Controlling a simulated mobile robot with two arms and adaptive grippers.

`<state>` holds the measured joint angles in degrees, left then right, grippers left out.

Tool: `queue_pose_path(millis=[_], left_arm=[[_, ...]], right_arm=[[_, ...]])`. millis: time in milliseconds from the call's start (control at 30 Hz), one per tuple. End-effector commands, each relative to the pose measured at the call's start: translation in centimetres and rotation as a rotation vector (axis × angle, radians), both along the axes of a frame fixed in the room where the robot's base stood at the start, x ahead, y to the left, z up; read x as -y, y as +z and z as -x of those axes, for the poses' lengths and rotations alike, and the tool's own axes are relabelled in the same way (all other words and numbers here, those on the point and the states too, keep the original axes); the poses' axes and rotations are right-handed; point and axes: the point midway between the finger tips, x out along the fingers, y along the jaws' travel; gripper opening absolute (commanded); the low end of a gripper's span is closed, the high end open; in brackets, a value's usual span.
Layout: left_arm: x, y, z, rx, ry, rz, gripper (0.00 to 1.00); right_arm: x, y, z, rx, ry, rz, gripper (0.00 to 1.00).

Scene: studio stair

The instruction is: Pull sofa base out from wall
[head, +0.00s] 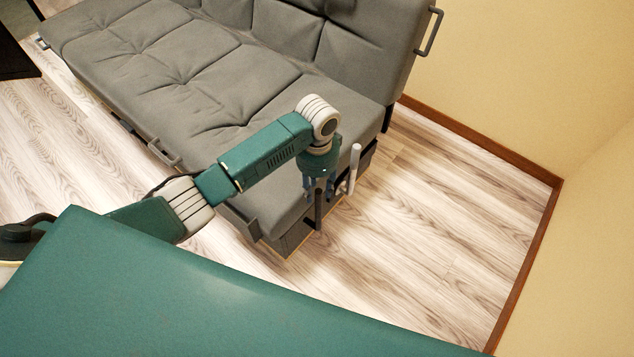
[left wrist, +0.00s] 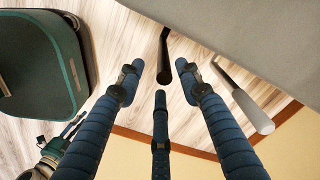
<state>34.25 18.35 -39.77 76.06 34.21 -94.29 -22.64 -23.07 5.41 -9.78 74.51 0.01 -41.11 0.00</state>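The grey sofa (head: 200,75) stands with its near end toward me and its backrest beside the wall. The sofa base (head: 290,238) shows under the seat as a dark box. A black upright bar (head: 318,212) and a pale grey bar (head: 354,168) are at its near end. My left gripper (head: 316,190) points down beside this end, near the black bar. In the left wrist view its dark blue fingers (left wrist: 158,82) are spread, with the black bar (left wrist: 163,58) just beyond the tips and apparently not gripped. The pale bar (left wrist: 245,105) is outside the fingers.
Bare wood floor (head: 445,215) lies right of the sofa, up to the yellow wall (head: 530,80) and brown skirting (head: 480,136). My green body fills the front. Metal handles sit on the seat edge (head: 165,155) and backrest (head: 430,32). Part of my other arm shows low left in the wrist view.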

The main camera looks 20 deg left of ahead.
Motion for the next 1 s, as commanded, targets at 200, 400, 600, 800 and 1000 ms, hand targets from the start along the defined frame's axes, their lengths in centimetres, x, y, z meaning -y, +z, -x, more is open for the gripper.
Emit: queue_pose_path(millis=[200, 400, 600, 800, 1000], left_arm=[[0.0, 2.4, 0.0, -0.002, -0.001, 0.001, 0.36], [0.0, 2.7, 0.1, -0.002, 0.0, 0.0, 0.36], [0.0, 2.7, 0.0, -0.002, 0.0, 0.0, 0.36], [0.0, 2.7, 0.0, -0.002, 0.0, 0.0, 0.36], [0.0, 2.7, 0.1, -0.002, -0.001, 0.0, 0.36]], right_arm=[[0.0, 0.0, 0.0, 0.0, 0.0, 0.0, 0.4], [0.0, 0.0, 0.0, 0.0, 0.0, 0.001, 0.4], [0.0, 0.0, 0.0, 0.001, 0.0, 0.001, 0.4], [0.0, 0.0, 0.0, 0.0, 0.0, 0.001, 0.4], [0.0, 0.0, 0.1, -0.001, 0.0, 0.0, 0.4]])
